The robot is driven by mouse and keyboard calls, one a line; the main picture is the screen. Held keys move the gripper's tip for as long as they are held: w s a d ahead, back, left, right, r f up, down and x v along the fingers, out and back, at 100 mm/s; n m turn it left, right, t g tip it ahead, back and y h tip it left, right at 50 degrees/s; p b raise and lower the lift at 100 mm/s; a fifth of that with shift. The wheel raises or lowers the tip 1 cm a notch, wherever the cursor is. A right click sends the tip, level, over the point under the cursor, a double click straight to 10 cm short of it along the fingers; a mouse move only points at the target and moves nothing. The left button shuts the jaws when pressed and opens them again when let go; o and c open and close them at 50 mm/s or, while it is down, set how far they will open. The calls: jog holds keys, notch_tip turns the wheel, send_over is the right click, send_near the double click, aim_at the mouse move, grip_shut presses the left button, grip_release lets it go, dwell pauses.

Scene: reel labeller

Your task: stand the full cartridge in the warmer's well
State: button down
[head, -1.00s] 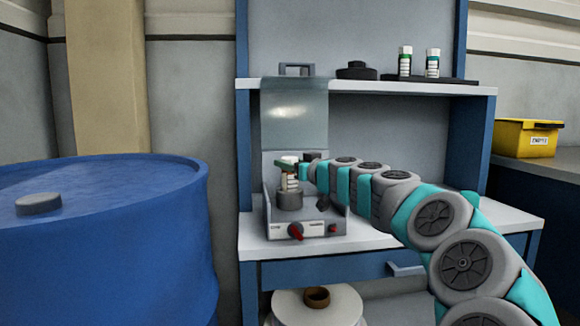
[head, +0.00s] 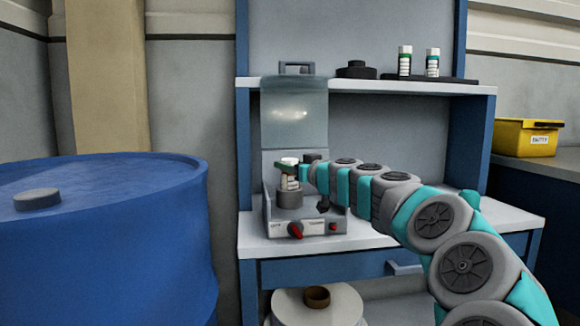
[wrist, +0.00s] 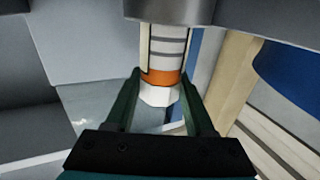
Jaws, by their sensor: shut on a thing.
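My gripper (head: 288,166) is shut on a white cartridge (head: 290,183) with dark stripes and holds it upright at the warmer (head: 312,229). The wrist view shows the gripper's two fingers (wrist: 161,80) on either side of the cartridge (wrist: 168,45), which has grey stripes, an orange band and a white end. The cartridge's lower end meets the grey round well (head: 289,201); the well also shows at the top of the wrist view (wrist: 185,10). How deep the cartridge sits in the well is hidden. The warmer's clear cover (head: 294,115) stands raised behind.
Two more cartridges (head: 404,62) (head: 432,63) stand in a dark rack on the shelf (head: 370,88), beside a black round part (head: 357,70). A blue drum (head: 100,240) is at the left, a yellow bin (head: 527,138) at the right.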

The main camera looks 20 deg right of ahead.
jog(key=shift+f, duration=0.25)
jog(key=c, duration=0.5)
grip_release()
jog(key=shift+c, duration=0.2)
jog(key=s+d+b, duration=0.1)
jog(key=s+b, duration=0.3)
jog(key=s, duration=0.7)
jog(key=shift+d, duration=0.25)
